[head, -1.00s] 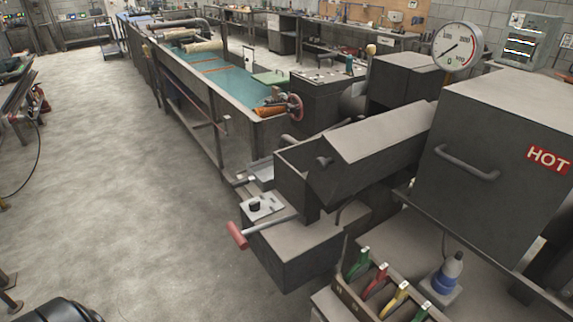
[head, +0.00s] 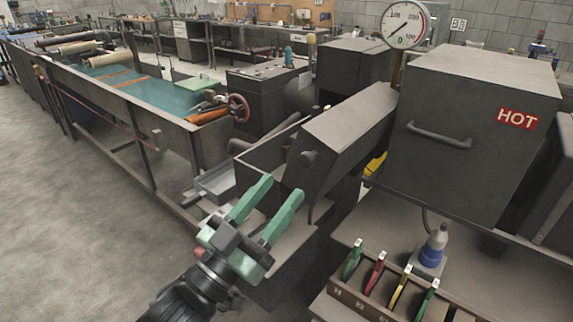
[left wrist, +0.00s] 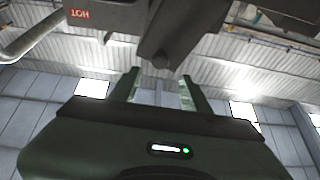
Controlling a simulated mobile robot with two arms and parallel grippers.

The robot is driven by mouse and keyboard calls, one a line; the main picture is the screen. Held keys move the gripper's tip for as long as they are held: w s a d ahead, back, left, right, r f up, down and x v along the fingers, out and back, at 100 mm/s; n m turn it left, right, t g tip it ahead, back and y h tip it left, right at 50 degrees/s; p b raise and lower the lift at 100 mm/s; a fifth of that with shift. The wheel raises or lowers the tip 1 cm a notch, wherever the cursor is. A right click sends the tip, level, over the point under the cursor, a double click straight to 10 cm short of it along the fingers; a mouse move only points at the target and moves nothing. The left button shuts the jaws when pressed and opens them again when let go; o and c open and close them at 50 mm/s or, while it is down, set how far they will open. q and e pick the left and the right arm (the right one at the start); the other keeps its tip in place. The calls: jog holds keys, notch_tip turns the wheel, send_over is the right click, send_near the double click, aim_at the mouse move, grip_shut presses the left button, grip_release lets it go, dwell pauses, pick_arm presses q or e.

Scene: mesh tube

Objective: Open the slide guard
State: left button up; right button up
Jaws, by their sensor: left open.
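My right gripper is not in view.
A dark box marked HOT (head: 475,130) with a bar handle stands right of the cover. A rack (head: 345,300) of coloured tags and a blue-white bottle (head: 433,248) are at the lower right. A long water tank (head: 150,92) runs back left. Open floor lies left.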

aim_at(304, 163)
pick_arm(q)
jog(key=p+x, duration=0.2)
jog(key=x, duration=0.5)
jog(key=shift+w+d+f, duration=0.1)
jog(key=shift+w+d, duration=0.05)
grip_shut()
dwell(1.2)
